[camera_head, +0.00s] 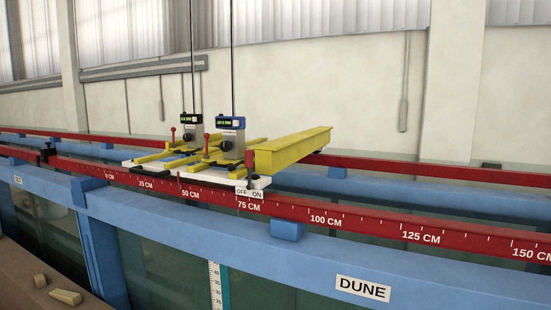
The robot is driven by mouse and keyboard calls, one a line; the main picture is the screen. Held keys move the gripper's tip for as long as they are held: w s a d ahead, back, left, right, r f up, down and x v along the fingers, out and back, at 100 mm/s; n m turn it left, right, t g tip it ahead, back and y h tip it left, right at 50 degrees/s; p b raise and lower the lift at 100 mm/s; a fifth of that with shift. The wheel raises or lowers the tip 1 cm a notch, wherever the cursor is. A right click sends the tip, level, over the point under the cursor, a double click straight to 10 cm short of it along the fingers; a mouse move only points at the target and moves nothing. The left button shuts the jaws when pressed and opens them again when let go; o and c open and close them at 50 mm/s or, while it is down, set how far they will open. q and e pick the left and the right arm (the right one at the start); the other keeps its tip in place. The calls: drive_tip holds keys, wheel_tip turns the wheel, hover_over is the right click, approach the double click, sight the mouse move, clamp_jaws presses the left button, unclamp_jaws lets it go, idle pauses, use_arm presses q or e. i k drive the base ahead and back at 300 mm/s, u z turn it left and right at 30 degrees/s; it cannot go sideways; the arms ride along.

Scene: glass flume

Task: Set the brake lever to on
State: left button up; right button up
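The carriage with a white base plate (195,174) sits across the red rails of the flume. At its near right corner is a white label (249,193) reading OFF on the left and ON on the right. Just above the label stands a dark lever with a red knob (249,157), roughly upright. I take it for the brake lever. At this size I cannot tell whether it leans to OFF or ON. Neither of my grippers is in view.
A yellow beam (292,150) juts right from the carriage, beside two grey gauges (231,140) on thin rods. The red scaled rail (370,229) and blue flume frame (325,266) run along the front. Wooden blocks (65,297) lie at bottom left.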

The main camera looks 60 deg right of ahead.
sight(249, 153)
drive_tip(key=z, duration=1.1)
drive_tip(key=i, duration=0.25)
drive_tip(key=z, duration=0.05)
